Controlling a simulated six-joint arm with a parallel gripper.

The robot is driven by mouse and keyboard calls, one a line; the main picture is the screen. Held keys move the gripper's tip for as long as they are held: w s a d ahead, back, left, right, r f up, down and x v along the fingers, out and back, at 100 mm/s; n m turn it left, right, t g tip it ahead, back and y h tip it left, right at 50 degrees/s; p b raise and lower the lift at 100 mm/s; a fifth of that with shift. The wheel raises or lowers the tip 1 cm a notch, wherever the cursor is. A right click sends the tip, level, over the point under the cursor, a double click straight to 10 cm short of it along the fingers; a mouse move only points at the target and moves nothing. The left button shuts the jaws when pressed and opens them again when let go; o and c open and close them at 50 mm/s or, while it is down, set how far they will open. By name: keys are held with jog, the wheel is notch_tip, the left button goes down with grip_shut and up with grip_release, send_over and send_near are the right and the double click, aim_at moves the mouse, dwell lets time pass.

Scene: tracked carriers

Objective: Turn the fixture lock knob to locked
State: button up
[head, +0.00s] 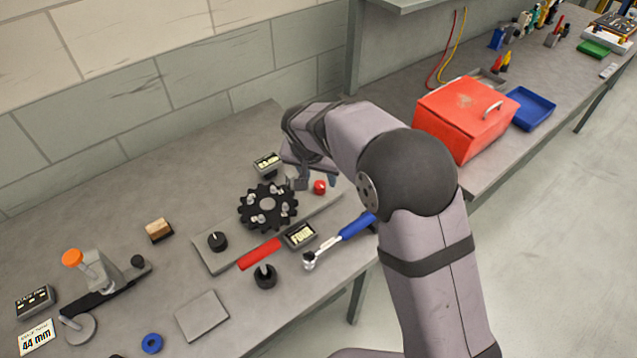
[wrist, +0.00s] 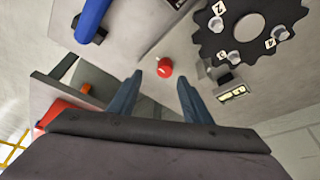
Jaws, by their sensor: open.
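A grey fixture plate (head: 209,259) lies on the bench, with a black toothed disc (head: 250,212) carrying several numbered bolts. A round black knob (head: 217,242) with a pale mark sits at the plate's left end. A small red knob (head: 319,187) sits at its right end. I cannot tell which is the lock knob, or its setting. My gripper (head: 315,178) is near the red knob, open and empty. In the wrist view, the red knob (wrist: 165,67) shows just beyond and between my fingertips (wrist: 160,80), apparently apart from them. The disc (wrist: 213,45) is to the right.
A blue-handled ratchet (head: 345,235), a red-handled tool (head: 260,255) and a small display box (head: 300,236) lie in front of the plate. Another display box (head: 267,163) stands behind it. A red toolbox (head: 460,125) is to the right. An orange-topped clamp (head: 90,270) is at left.

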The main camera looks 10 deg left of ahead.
aim_at(319, 186)
jog(key=shift+w+a+p+x, duration=0.15)
jog(key=shift+p+x, duration=0.3)
jog(key=shift+x, duration=0.8)
jog(key=shift+a+p+x, duration=0.25)
jog(key=shift+p+x, duration=0.2)
jog(key=shift+x, duration=0.8)
jog(key=shift+w+a+p+x, duration=0.15)
jog(key=shift+p+x, duration=0.3)
jog(key=shift+x, duration=0.75)
jog(key=shift+s, duration=0.1)
jog(key=c, duration=1.1)
